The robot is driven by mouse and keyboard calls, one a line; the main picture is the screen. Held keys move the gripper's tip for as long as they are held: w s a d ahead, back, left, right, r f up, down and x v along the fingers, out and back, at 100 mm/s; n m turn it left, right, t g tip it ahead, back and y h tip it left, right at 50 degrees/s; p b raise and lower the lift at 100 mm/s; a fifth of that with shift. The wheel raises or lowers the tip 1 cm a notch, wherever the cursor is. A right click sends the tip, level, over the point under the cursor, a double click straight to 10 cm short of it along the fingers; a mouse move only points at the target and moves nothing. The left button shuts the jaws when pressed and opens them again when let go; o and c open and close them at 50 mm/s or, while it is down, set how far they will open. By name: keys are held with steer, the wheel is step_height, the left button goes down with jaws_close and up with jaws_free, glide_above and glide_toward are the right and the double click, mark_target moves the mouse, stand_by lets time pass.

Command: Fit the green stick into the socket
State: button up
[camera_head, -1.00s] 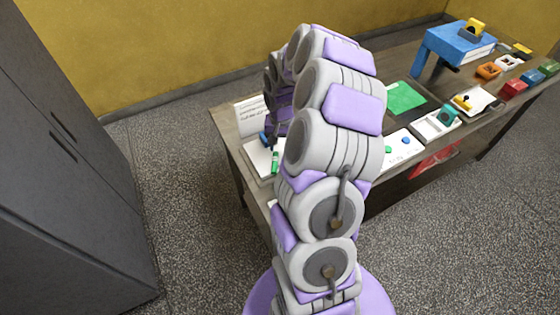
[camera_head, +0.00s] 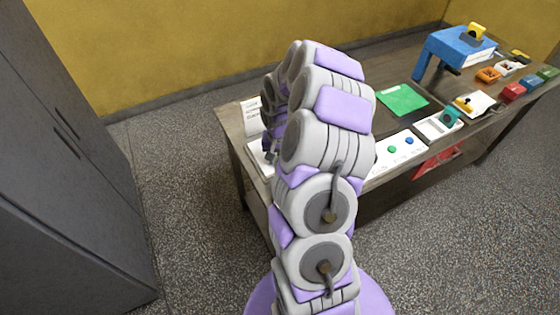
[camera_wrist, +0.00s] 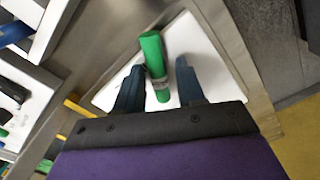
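The green stick (camera_wrist: 153,55) has a grey band around its lower part and lies over a white surface in the wrist view. My gripper (camera_wrist: 160,63) has its two dark blue fingers apart, one on each side of the stick. The stick is nearer the left finger, and a white gap shows between it and the right finger. In the head view my arm hides the stick and most of the gripper. I cannot make out the socket for certain in either view.
The wooden table (camera_head: 236,138) carries a white sign (camera_head: 252,117), a white panel with green and blue buttons (camera_head: 400,150), a green sheet (camera_head: 403,99) and a blue stand (camera_head: 456,46). Several coloured blocks stand at the right. A grey cabinet (camera_head: 60,190) is on the left.

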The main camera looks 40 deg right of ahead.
steer(key=shift+s+a+r, duration=0.1)
steer(key=shift+a, duration=0.15)
steer(key=c, duration=0.3)
steer(key=shift+d, duration=0.65)
steer(key=c, duration=0.3)
steer(key=shift+s+d+f, duration=0.1)
steer(key=shift+d+f, duration=0.1)
steer(key=shift+d, duration=0.3)
jaws_close()
steer(key=shift+a+r, duration=0.1)
steer(key=shift+a, duration=0.45)
steer(key=shift+a+r, duration=0.3)
steer(key=shift+r, duration=0.15)
steer(key=r, duration=0.1)
steer(key=d+r+p, duration=0.1)
steer(key=shift+w+r, duration=0.2)
steer(key=shift+r, duration=0.15)
steer(key=shift+s+a, duration=0.2)
steer(key=shift+s, duration=0.1)
steer(key=s+a+r+p, duration=0.1)
steer(key=s+a, duration=0.8)
steer(key=a, duration=0.3)
steer(key=shift+a+r, duration=0.2)
steer(key=shift+a, duration=0.15)
